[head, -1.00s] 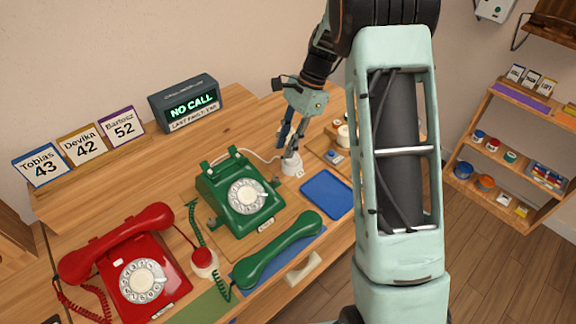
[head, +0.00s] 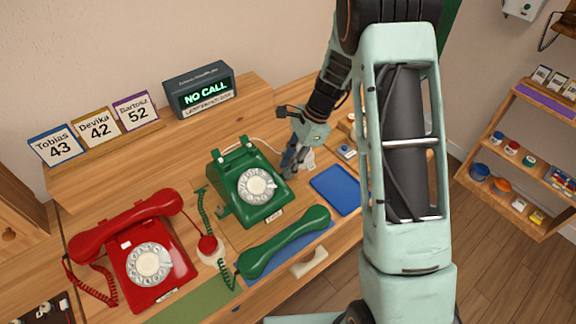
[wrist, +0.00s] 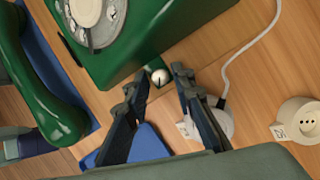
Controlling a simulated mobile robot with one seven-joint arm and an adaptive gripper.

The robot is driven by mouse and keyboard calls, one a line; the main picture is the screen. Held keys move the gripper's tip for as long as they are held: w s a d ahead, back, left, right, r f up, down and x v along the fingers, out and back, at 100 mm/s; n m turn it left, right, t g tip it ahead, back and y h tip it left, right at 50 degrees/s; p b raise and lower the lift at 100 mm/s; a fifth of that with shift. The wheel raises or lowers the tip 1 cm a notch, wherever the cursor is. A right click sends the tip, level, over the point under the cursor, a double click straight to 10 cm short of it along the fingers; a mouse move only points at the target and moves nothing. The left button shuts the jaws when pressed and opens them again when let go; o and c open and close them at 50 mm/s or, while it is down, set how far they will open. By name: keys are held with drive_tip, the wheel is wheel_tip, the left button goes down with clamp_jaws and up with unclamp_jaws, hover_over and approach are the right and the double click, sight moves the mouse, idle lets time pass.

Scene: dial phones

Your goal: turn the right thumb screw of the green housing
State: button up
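The green housing (head: 246,194) of the dial phone stands on the desk with its handset (head: 284,242) off, lying in front. In the wrist view the housing (wrist: 140,45) fills the upper left. A small pale round thumb screw with a dark slot (wrist: 160,77) shows at its side. My gripper (wrist: 156,83) is open, its two dark fingers on either side of the screw. Whether they touch it I cannot tell. In the head view my gripper (head: 288,172) is at the right side of the housing, and the screw is hidden.
A red dial phone (head: 150,260) stands to the left. A blue tray (head: 335,190) lies right of the green phone. A white socket with a cord (wrist: 218,120) is close beside my right finger, and another white socket (wrist: 298,118) is farther right. The sign (head: 203,96) reads NO CALL.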

drive_tip(key=shift+a+f, duration=0.1)
drive_tip(key=shift+f, duration=0.15)
clamp_jaws()
drive_tip(key=n+g, duration=0.1)
drive_tip(key=n, duration=0.1)
drive_tip(key=n+g, duration=0.1)
drive_tip(key=n, duration=0.2)
drive_tip(key=shift+w+a+h, duration=0.1)
drive_tip(key=shift+w+h, duration=0.05)
drive_tip(key=shift+h, duration=0.25)
drive_tip(key=n+h, duration=0.1)
drive_tip(key=n, duration=0.2)
drive_tip(key=n+g, duration=0.1)
drive_tip(key=n, duration=0.1)
drive_tip(key=shift+a+n+h, duration=0.15)
drive_tip(key=shift+n+h, duration=0.25)
